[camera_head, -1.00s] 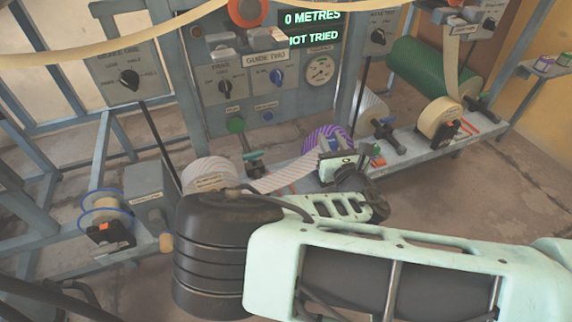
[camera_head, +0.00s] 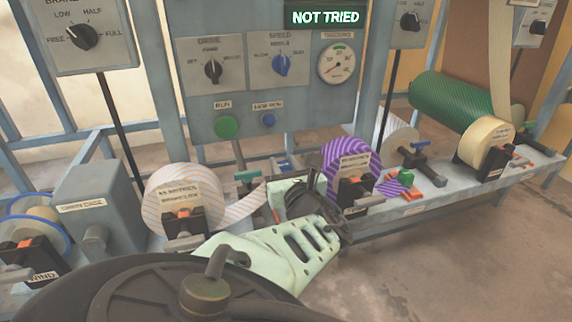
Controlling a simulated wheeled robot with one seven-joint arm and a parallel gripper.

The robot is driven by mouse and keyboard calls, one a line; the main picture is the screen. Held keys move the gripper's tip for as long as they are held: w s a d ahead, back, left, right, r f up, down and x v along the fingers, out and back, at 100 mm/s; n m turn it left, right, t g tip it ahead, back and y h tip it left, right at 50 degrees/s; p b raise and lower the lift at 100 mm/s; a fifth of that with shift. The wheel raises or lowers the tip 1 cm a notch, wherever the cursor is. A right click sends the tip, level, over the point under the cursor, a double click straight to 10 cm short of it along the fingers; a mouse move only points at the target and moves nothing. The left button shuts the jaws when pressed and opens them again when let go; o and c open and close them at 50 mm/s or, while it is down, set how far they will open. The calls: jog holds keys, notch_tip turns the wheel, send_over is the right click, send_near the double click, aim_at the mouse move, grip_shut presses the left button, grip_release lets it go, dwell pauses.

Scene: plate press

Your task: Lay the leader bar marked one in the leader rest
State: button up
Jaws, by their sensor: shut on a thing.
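My gripper (camera_head: 300,188) is in front of the machine, left of the purple striped roll. Its jaws are shut, and the orange-and-grey striped web (camera_head: 244,207) runs from its roll (camera_head: 180,193) to the jaws. The leader bar appears to be at that web's end in the jaws. It is mostly hidden by my gripper, and its mark cannot be read. I cannot pick out the leader rest for certain.
The purple striped roll (camera_head: 345,160) stands close to the right of my gripper. Further right are a green roll (camera_head: 455,105) and a cream roll (camera_head: 485,138). A control panel (camera_head: 265,90) rises behind, with a sign reading NOT TRIED (camera_head: 325,18). Open floor (camera_head: 440,250) lies at front right.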

jog(key=shift+f, duration=0.25)
notch_tip(320, 180, down, 9)
jog(key=b, duration=1.1)
jog(key=shift+f, duration=0.1)
jog(key=o, duration=1.1)
